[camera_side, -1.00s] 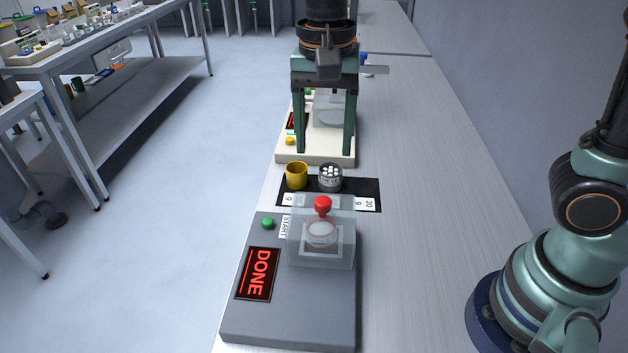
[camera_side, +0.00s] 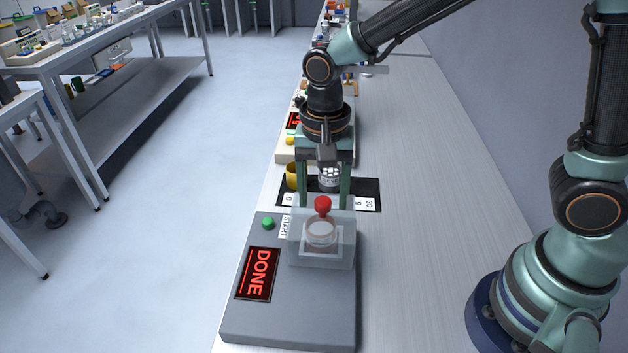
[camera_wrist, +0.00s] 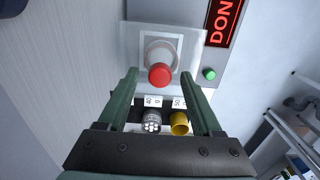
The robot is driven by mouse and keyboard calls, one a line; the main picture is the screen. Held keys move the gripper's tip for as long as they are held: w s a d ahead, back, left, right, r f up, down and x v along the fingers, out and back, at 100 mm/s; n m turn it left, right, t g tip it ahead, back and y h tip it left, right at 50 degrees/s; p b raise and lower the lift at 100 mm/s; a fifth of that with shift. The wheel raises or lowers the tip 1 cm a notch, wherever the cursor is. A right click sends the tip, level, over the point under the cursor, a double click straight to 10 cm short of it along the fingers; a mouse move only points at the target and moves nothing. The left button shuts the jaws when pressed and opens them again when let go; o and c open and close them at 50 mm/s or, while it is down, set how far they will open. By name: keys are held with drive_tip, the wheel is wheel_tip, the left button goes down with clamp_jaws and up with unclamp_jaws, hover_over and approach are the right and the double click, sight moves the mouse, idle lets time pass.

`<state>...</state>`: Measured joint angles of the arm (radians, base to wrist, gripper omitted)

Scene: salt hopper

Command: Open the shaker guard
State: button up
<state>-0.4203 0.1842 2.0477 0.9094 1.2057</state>
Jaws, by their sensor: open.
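The shaker (camera_side: 270,310) is a grey box on the bench in the side view. Its guard (camera_side: 340,252) is a clear box with a red knob (camera_side: 322,205) on top, and it sits shut over a round pale container (camera_side: 320,233). My gripper (camera_side: 323,200) points down with its fingers apart, just behind the guard and knob. In the wrist view the red knob (camera_wrist: 160,75) lies ahead, between the lines of the two open fingers (camera_wrist: 163,75).
A red DONE display (camera_side: 258,274) and a green START button (camera_side: 268,223) are on the shaker's left. A black mat (camera_side: 368,190) behind holds a grey perforated-top jar (camera_side: 330,179) and a yellow cup (camera_side: 292,176). A cream device (camera_side: 285,157) stands further back. The bench at right is clear.

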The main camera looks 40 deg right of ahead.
clamp_jaws()
idle(1.3)
